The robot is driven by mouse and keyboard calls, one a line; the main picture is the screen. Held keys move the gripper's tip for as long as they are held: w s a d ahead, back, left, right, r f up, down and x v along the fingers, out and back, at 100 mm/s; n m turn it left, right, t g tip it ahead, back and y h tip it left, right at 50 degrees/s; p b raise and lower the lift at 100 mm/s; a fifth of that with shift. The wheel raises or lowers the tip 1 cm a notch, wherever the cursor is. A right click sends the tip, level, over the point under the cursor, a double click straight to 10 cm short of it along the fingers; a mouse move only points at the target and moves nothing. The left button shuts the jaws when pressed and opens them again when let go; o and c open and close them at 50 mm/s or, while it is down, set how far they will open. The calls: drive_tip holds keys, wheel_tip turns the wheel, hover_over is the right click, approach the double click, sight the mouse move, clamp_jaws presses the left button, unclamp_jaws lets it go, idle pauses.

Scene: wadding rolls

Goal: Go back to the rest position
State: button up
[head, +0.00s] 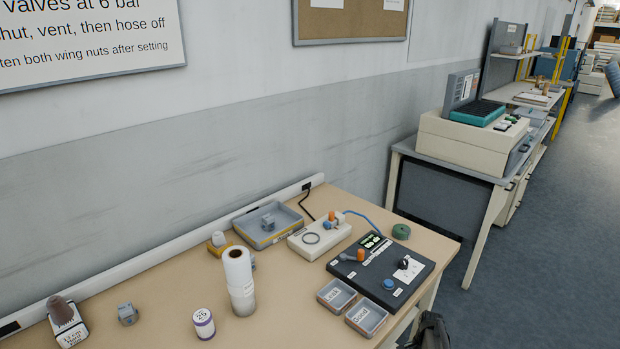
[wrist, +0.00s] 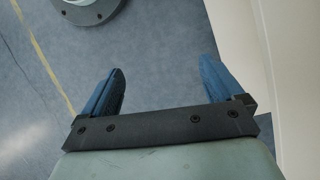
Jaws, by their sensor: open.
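My gripper (wrist: 160,92) shows in the wrist view with its two blue fingers wide apart and nothing between them. It is open and empty, above the blue-grey floor. In the head view, a small dark part at the bottom edge, beside the bench front, may be part of my arm; the fingers cannot be made out there. A white wadding roll (head: 238,268) stands upright on the bench (head: 160,279). A shorter roll (head: 204,323) with a purple band and the label 25 stands to its left, nearer the front.
The bench also bears a grey tray (head: 267,225), a black control panel (head: 381,268), two small labelled bins (head: 337,295) and a cream box (head: 319,237). A pale surface (wrist: 287,70) stands close right of my gripper in the wrist view. Open floor (head: 560,220) lies at right.

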drive_tip(key=s+a+f+n+g+h, duration=0.1)
drive_tip(key=s+a, duration=0.4)
drive_tip(key=s, duration=0.5)
drive_tip(key=s+a+f+n+g, duration=0.1)
drive_tip(key=s+a+f+n, duration=0.3)
drive_tip(key=s, duration=0.7)
drive_tip(key=s+a+f+n+g+h, duration=0.1)
drive_tip(key=s+a+f+n, duration=0.2)
drive_tip(key=s+a+n, duration=0.3)
drive_tip(key=s, duration=0.4)
drive_tip(key=shift+s+a+f+h, duration=0.15)
drive_tip(key=shift+s+h, duration=0.15)
drive_tip(key=shift+s, duration=0.1)
